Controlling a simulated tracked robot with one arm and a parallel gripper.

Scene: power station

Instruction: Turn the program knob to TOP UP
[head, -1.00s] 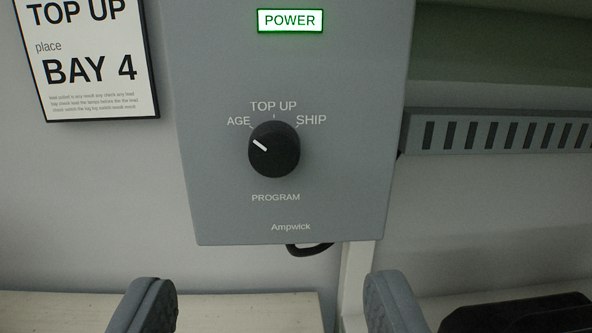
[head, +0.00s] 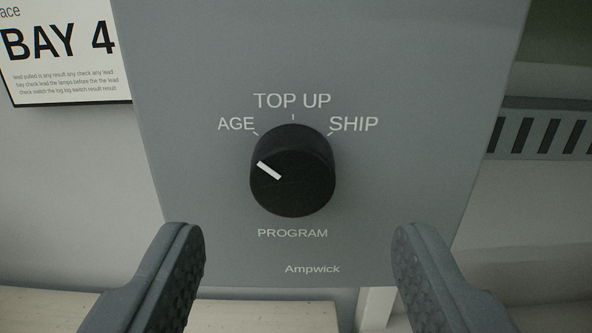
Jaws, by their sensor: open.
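The program knob (head: 300,185) is a round black knob on a grey panel (head: 400,60). Its white pointer line (head: 269,171) points up and left, toward the AGE mark. The label TOP UP (head: 292,101) is straight above the knob, AGE (head: 236,124) is to its upper left and SHIP (head: 354,124) to its upper right. My gripper (head: 298,245) is open and empty. Its two fingers stand wide apart at the lower left and lower right, below the knob in the picture and not touching it.
A white sign reading BAY 4 (head: 62,85) hangs on the wall to the left. A grey slotted strip (head: 545,130) runs along the right. A pale surface (head: 40,308) lies below the panel. The panel face around the knob is clear.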

